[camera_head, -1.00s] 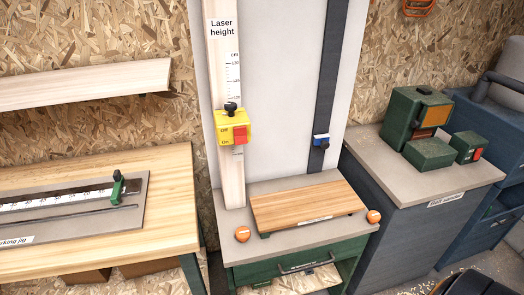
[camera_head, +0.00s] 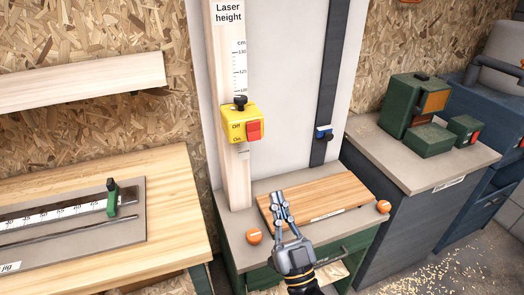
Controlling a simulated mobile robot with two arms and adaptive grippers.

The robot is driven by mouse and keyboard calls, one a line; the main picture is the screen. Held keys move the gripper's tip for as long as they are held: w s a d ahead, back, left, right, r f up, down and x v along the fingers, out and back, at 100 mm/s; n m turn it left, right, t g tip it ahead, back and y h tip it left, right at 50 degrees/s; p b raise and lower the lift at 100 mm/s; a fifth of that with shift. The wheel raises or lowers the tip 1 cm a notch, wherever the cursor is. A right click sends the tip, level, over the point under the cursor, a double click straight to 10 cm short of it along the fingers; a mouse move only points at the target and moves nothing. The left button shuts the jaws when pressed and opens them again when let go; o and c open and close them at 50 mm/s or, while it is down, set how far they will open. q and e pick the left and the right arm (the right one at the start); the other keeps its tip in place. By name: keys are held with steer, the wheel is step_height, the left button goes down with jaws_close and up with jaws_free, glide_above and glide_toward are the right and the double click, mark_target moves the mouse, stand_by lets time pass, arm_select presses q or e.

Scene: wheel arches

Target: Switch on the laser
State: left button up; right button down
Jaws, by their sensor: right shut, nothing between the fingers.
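The laser is a yellow box (camera_head: 236,123) on the upright wooden post marked "Laser height", beside its printed scale. Its red switch (camera_head: 254,131) sits on the front right, next to the words "Off" above and "On" below. The switch looks level with the gap between the words; I cannot tell its exact setting. A black knob (camera_head: 240,103) tops the box. My right gripper (camera_head: 280,196) is in front of the wooden board on the small bench, below and to the right of the box. Its fingers are together and empty, pointing up. My left gripper is not in view.
A wooden board (camera_head: 340,197) lies on the small bench between two orange knobs (camera_head: 254,236) (camera_head: 383,207). A blue clamp (camera_head: 323,132) sits on the dark rail. A marking jig (camera_head: 130,225) lies on the left table. Green boxes (camera_head: 412,105) stand on the right cabinet.

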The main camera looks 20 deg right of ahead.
steer(key=p, duration=0.4)
glide_toward(254, 134)
step_height(254, 134, up, 4)
steer(key=w, duration=0.3)
steer(key=shift+w+f, duration=0.1)
steer(key=shift+w, duration=0.15)
steer(key=shift+w+f+p, duration=0.15)
steer(key=shift+w+p, duration=0.15)
steer(key=shift+w, duration=0.25)
